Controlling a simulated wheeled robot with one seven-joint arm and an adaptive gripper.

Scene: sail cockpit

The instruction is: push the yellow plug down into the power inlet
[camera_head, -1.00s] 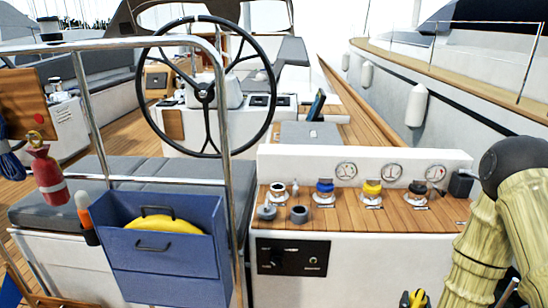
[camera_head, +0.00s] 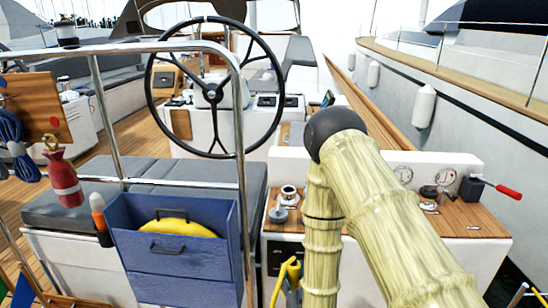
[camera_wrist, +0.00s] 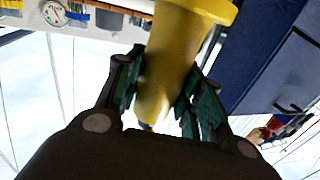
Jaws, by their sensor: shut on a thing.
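The yellow plug (camera_wrist: 165,75) is held between the two green-padded fingers of my gripper (camera_wrist: 170,78) in the wrist view. Its wide flange points to the top of that picture. In the head view, yellow parts of it (camera_head: 284,277) show low in front of the console, partly hidden by my arm. A white round fitting with a dark centre (camera_head: 288,193) stands on the console's wooden top, up from the plug. I cannot tell whether it is the power inlet. The plug is apart from it. A dark-capped fitting (camera_head: 429,193) shows to the right; my arm hides those between.
A grey cap (camera_head: 278,213) lies on the wooden top. The blue bin (camera_head: 175,270) with a yellow coil and the steel rail (camera_head: 241,180) are to the left. A red-handled lever (camera_head: 505,191) sticks out at the console's right end.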

